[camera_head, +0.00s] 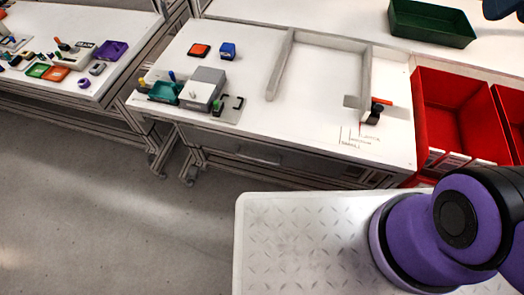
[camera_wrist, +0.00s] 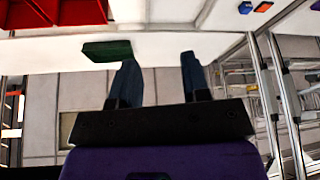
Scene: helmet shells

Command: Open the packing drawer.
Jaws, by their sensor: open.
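A grey drawer front (camera_head: 246,157) with a handle sits under the front edge of the white worktable (camera_head: 250,120) in the head view. It looks shut, in line with the table's frame. I take it to be the packing drawer; no label is readable on it. My gripper (camera_wrist: 158,72) shows in the wrist view with its two dark fingers apart and nothing between them. It is away from the drawer, which I cannot make out in the wrist view.
A red bin (camera_head: 452,95) is at the right and a green bin (camera_head: 431,24) behind. Open floor (camera_head: 110,210) lies front left.

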